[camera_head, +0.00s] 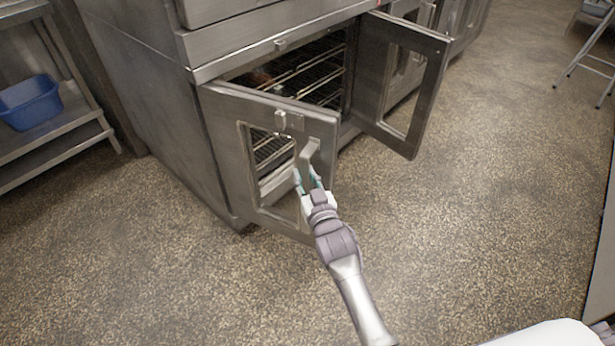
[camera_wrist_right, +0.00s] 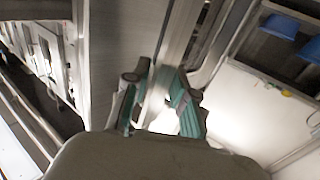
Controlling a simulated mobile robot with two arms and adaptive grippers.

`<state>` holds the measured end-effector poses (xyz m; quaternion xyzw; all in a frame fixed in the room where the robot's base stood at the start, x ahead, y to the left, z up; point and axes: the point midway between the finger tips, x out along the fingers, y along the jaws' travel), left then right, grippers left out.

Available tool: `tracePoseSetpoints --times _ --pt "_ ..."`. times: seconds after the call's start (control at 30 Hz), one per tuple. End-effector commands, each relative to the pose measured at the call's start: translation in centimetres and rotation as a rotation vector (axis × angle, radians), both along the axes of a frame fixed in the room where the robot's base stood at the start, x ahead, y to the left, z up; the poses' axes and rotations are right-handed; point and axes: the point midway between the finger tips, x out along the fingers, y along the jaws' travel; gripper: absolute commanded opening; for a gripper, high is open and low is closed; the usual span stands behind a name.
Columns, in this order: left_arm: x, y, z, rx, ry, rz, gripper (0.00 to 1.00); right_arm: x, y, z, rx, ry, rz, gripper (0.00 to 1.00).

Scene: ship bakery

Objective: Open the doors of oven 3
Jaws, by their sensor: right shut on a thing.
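The oven (camera_head: 290,50) stands at the upper middle of the head view, with wire racks (camera_head: 310,80) inside. Its left door (camera_head: 225,125) is partly open, angled out from the front. Its right door (camera_head: 432,85) is swung wide open. My right gripper (camera_head: 303,172) is shut on the handle (camera_head: 308,152) of the left door. In the right wrist view the green-padded fingers (camera_wrist_right: 160,105) are on either side of the pale handle bar (camera_wrist_right: 172,60). My left gripper is not in view.
A metal shelf rack (camera_head: 60,130) with a blue tub (camera_head: 30,102) stands at the left. A stool or step frame (camera_head: 590,60) is at the upper right. The speckled floor (camera_head: 480,200) in front and to the right is clear.

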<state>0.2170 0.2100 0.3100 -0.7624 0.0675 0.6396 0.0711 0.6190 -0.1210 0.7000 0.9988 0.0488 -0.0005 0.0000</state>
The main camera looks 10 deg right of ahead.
Motion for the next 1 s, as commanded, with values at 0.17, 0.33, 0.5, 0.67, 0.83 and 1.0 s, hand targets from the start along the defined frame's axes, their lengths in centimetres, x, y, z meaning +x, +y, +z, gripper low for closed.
tracePoseSetpoints --times 0.17,0.33,0.5,0.67,0.83,1.0 --pt "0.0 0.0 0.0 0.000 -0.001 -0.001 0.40 0.2 0.5 0.8 0.010 -0.016 0.008 0.27" --pt "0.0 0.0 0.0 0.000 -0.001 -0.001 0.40 0.2 0.4 0.6 0.007 -0.012 0.006 0.51" --pt "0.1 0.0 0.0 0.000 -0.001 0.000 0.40 0.1 0.2 0.4 0.005 -0.008 0.004 0.51" --pt "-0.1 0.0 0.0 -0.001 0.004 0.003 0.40 -0.2 0.1 0.2 0.003 -0.005 0.002 0.51" --pt "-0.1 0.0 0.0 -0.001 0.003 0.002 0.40 -2.5 -0.1 0.1 0.002 -0.003 0.003 0.51" --pt "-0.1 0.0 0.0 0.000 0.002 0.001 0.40 -6.3 -0.4 0.2 0.003 -0.004 0.004 0.51"
